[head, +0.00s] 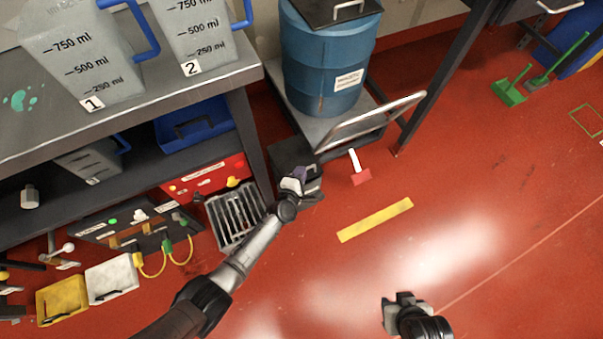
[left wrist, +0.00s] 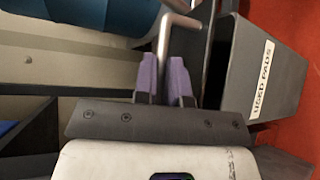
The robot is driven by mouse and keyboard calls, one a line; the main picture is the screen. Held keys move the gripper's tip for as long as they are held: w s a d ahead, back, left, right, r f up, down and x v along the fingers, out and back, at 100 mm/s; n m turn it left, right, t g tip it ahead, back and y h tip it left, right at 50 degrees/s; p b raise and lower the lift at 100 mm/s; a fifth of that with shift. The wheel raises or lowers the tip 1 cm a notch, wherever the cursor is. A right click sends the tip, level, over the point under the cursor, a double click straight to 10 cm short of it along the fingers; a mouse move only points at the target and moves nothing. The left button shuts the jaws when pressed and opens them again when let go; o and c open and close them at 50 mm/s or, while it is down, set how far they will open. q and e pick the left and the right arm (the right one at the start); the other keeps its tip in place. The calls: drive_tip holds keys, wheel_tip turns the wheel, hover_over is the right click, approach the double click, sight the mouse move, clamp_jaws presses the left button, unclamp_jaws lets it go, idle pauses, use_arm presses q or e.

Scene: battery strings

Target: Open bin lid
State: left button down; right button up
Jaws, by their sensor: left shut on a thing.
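The dark bin (head: 290,152) stands on the floor beside the workbench leg. In the left wrist view the grey bin (left wrist: 265,75) has a label reading "USED PADS". My left gripper (head: 298,178) is at the bin, its purple fingers shut on a bent metal handle (left wrist: 166,45). The fingers (left wrist: 166,75) also show in the left wrist view. My gripper and arm hide part of the bin, and I cannot tell how far its lid is open. My right gripper (head: 398,306) is low over the floor, well apart from the bin; its jaw state is unclear.
A blue drum (head: 325,60) stands on a cart (head: 290,105) behind the bin, with the cart's handle (head: 375,122) close by.

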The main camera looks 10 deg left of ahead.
use_arm(q)
drive_tip(key=r+p, duration=0.2)
drive_tip(key=w+a+r+n+g+p, duration=0.1)
drive_tip(key=p, duration=0.2)
drive_tip(key=w+r+g+p, duration=0.1)
drive_tip(key=r+p, duration=0.1)
drive_tip(key=shift+w+a+r+n, duration=0.25)
drive_tip(key=shift+a+r+n, duration=0.05)
drive_tip(key=shift+r+n, duration=0.1)
drive_tip(key=shift+w+a+r+g+h+p, duration=0.1)
drive_tip(key=shift+w+a+g+h+p, duration=0.1)
drive_tip(key=shift+w+g+h+p, duration=0.25)
drive_tip(key=shift+s, duration=0.15)
drive_tip(key=c, duration=1.2)
unclamp_jaws()
